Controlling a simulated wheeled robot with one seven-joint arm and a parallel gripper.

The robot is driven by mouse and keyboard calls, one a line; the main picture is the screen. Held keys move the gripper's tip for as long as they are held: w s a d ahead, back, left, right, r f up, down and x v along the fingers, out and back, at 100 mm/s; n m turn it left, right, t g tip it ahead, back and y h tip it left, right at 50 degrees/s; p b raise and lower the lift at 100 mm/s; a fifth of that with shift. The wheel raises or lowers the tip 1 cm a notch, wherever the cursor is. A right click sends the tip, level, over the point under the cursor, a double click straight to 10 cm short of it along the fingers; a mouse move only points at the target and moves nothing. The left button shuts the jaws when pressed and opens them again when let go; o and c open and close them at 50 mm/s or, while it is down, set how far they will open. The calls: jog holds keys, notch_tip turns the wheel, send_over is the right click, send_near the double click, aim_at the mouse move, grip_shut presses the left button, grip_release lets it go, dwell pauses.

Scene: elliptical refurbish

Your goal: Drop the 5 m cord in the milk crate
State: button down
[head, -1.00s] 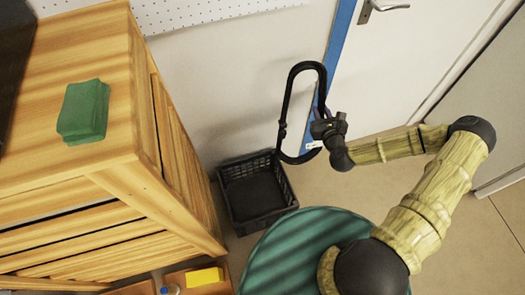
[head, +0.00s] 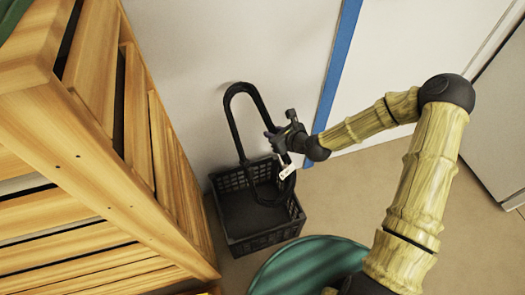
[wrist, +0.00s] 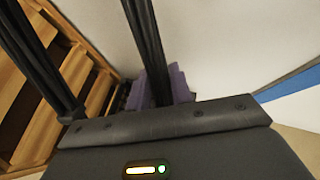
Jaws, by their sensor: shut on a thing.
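The 5 m cord is a long black loop (head: 233,117) with a small white tag near its lower right. My gripper (head: 277,142) is shut on the right side of the loop in the head view. The loop hangs upright, its lower end overlapping the crate's opening in the picture. Whether that end is below the rim I cannot tell. The black milk crate (head: 268,238) stands on the floor, open at the top and apparently empty. In the wrist view the cord (wrist: 146,45) runs up past the purple fingertips (wrist: 165,85); the crate is mostly hidden there.
A slatted wooden cabinet (head: 110,140) stands close to the crate's left. A white wall is behind it, with a blue door frame (head: 338,65) to the right. My round green base is in front. Floor (head: 385,175) is clear to the right.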

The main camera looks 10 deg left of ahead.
jog(key=shift+n+g, duration=0.5)
jog(key=shift+g, duration=0.2)
jog(key=s+a+f+b, duration=0.2)
jog(key=a+f+b, duration=0.1)
jog(key=shift+s+a+f, duration=0.1)
jog(key=shift+s+a, duration=0.05)
jog(key=shift+f, duration=0.15)
notch_tip(320, 180, down, 32)
jog(key=b, duration=2.1)
jog(key=shift+f, duration=0.25)
dwell(0.9)
